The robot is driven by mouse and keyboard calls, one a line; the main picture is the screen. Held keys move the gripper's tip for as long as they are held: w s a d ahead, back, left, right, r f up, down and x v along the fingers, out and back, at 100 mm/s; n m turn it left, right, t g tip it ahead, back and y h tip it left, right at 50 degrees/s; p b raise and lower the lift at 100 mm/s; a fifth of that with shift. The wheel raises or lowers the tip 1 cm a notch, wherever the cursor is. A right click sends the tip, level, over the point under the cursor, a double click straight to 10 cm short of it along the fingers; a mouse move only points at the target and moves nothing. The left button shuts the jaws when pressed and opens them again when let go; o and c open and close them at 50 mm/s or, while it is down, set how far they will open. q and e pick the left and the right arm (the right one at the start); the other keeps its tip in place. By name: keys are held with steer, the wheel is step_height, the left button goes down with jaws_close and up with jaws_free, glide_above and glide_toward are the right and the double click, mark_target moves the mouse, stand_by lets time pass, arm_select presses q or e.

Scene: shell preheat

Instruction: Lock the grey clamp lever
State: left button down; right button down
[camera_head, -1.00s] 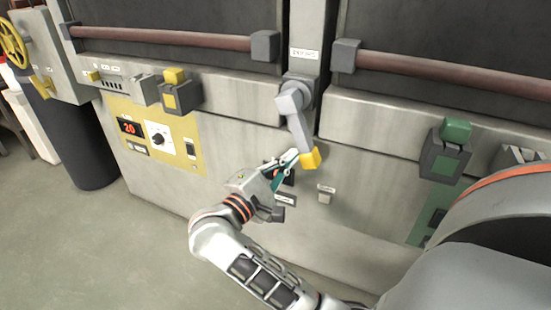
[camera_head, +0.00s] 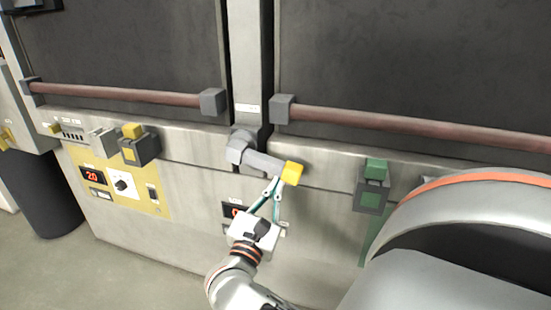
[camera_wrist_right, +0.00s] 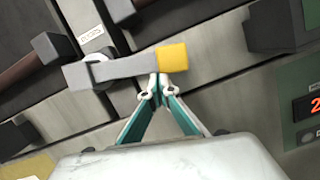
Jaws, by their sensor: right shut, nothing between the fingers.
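The grey clamp lever (camera_head: 262,162) with a yellow tip (camera_head: 293,173) is mounted on the post between the two dark doors. It points right and slightly down in the head view. My right gripper (camera_head: 273,185) is shut and empty, its fingertips just under the lever near the yellow tip. In the right wrist view the lever (camera_wrist_right: 125,70) crosses above the closed fingertips (camera_wrist_right: 160,88), which are at or very near its lower edge by the yellow end (camera_wrist_right: 172,57). Contact cannot be told for certain. My left gripper is not in view.
A yellow control panel (camera_head: 150,200) with a red display and knob is at left. A yellow-topped latch (camera_head: 140,146) and a green-topped latch (camera_head: 373,188) flank the lever. Long brown door handles (camera_head: 130,94) run above. A dark bin (camera_head: 48,195) stands at far left.

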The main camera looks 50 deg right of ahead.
mark_target(283, 171)
steer(key=shift+s+d+r+n+p, duration=0.1)
steer(key=shift+s+r+n+p, duration=0.15)
steer(key=shift+r+n, duration=0.25)
steer(key=shift+s+r+n+p, duration=0.1)
steer(key=shift+r+n+p, duration=0.15)
steer(key=shift+r, duration=0.3)
steer(key=shift+s+d+r+p, duration=0.1)
steer(key=shift+s+r+p, duration=0.1)
steer(key=shift+r+p, duration=0.3)
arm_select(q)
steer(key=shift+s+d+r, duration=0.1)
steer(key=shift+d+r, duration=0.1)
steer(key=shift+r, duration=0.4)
arm_select(e)
steer(key=shift+r, duration=0.1)
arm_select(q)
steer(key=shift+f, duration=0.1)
arm_select(e)
steer(key=shift+r, duration=0.1)
